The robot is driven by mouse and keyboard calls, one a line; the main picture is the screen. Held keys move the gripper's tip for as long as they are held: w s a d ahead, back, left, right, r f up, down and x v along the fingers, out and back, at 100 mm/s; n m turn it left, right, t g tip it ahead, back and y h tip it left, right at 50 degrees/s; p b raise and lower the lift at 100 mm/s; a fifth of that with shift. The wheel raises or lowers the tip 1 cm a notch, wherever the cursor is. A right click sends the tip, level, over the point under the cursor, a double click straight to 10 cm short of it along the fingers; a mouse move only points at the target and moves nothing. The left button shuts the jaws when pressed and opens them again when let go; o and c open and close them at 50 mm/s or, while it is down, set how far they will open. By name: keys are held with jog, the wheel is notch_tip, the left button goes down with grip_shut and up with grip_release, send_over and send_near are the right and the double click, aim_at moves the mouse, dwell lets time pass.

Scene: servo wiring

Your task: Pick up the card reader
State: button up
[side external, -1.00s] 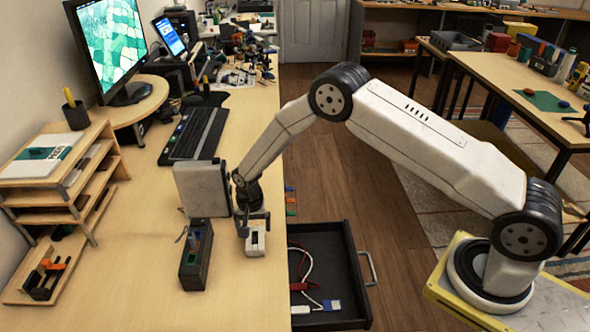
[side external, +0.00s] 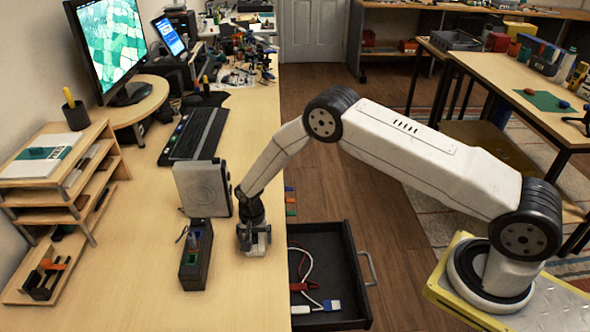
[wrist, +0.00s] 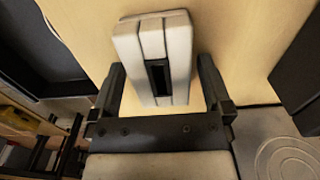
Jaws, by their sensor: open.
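The card reader (wrist: 181,50) is a small white block with a dark slot in its face, lying on the wooden desk. In the wrist view it sits between the two fingers of my gripper (wrist: 161,75), which are open, with a visible gap on the right. In the side view my gripper (side external: 254,240) is low at the desk's right edge and hides most of the reader. I cannot tell whether either finger touches it.
A dark box (side external: 194,270) with a green part and a grey upright panel (side external: 202,188) stand close left of my gripper. An open drawer (side external: 350,262) with cables is to the right, below the desktop.

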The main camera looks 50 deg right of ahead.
jog(key=c, duration=1.2)
jog(key=shift+o, duration=0.2)
jog(key=shift+r, duration=0.15)
jog(key=shift+w+r, duration=0.1)
jog(key=shift+r, duration=0.65)
jog(key=s+d+r, duration=0.1)
jog(key=s+r, duration=1)
jog(key=s, duration=0.3)
jog(key=shift+d, duration=0.2)
jog(key=shift+r, duration=0.1)
